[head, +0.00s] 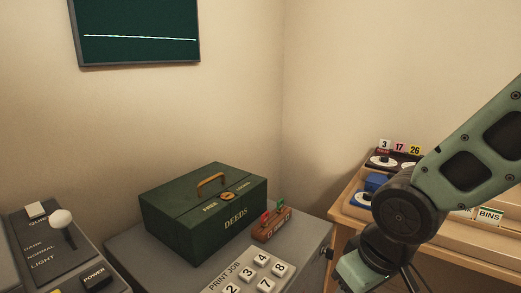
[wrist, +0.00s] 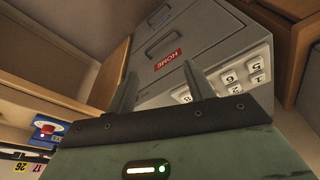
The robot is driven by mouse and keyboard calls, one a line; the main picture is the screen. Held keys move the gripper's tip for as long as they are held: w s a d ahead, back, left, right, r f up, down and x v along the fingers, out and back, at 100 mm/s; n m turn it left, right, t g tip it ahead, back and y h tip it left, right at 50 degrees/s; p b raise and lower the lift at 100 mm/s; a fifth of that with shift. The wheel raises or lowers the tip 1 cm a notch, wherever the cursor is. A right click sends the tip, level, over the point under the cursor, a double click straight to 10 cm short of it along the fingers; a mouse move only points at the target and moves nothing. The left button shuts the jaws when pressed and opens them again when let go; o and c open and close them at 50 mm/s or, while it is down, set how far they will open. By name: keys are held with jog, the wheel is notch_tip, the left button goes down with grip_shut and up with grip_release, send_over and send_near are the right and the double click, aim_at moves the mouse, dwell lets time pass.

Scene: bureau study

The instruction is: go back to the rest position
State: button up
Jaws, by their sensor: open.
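My gripper (wrist: 160,88) shows in the wrist view with its two fingers apart and nothing between them. Past the fingers is a grey drawer cabinet (wrist: 205,45) with a red HOME label (wrist: 169,60). In the head view my arm comes in from the right and bends down at the lower right; the fingertips are out of that picture. The grey cabinet's top (head: 130,243) shows at the lower middle, left of my arm.
A green DEEDS box (head: 205,210) stands on the cabinet, beside a small brown block with red and green parts (head: 272,226) and a PRINT JOB keypad (head: 250,275). A control panel (head: 45,245) is at left. A wooden desk (head: 345,212) with trays lies behind my arm.

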jog(key=s+a+r+n+g, duration=0.1)
jog(key=s+r+n+g, duration=0.15)
jog(key=s, duration=0.85)
notch_tip(320, 180, up, 15)
jog(key=p, duration=1.4)
jog(key=shift+a+f+h, duration=0.2)
jog(key=shift+h, duration=0.1)
